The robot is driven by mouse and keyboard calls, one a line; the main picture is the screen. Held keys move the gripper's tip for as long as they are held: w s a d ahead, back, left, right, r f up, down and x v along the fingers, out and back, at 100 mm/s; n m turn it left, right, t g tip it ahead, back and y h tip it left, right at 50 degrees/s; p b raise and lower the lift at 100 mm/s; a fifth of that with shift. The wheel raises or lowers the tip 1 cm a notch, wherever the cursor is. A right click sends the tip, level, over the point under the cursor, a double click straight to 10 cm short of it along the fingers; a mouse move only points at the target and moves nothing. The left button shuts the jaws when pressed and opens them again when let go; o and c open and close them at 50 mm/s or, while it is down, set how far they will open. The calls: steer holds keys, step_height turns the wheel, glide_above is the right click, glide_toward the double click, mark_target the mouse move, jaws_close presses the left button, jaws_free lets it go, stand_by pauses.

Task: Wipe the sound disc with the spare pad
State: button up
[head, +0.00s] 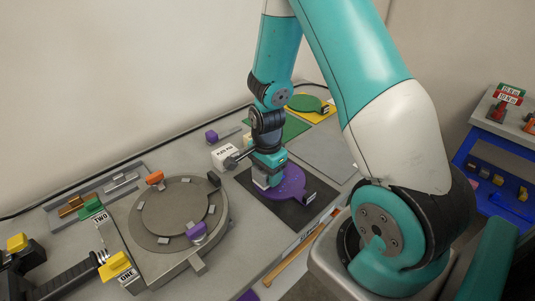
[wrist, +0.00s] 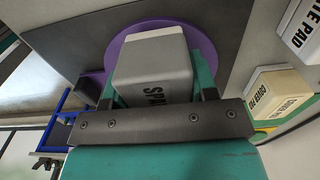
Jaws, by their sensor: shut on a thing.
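My gripper (head: 265,177) is shut on a grey block-shaped pad (wrist: 153,65) whose partly covered label starts with "SPA". The pad is over a purple disc (head: 291,182) with a side handle, which lies on a dark mat (head: 268,207). The purple disc also shows behind the pad in the wrist view (wrist: 205,43). I cannot tell whether the pad touches the disc. No readable label shows which disc is the sound one.
A white plate pad block (head: 225,155) stands left of my gripper. A cover pad block (wrist: 282,91) shows at right in the wrist view. A round metal fixture (head: 175,207) with coloured clamps fills the left. A blue rack (head: 490,170) stands at far right.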

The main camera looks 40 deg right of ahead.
steer(key=shift+s+r+p, duration=0.1)
steer(key=shift+r+p, duration=0.2)
steer(key=shift+r, duration=0.65)
step_height(320, 180, up, 5)
steer(key=p, duration=0.4)
steer(key=shift+f, duration=0.1)
steer(key=shift+p, duration=0.35)
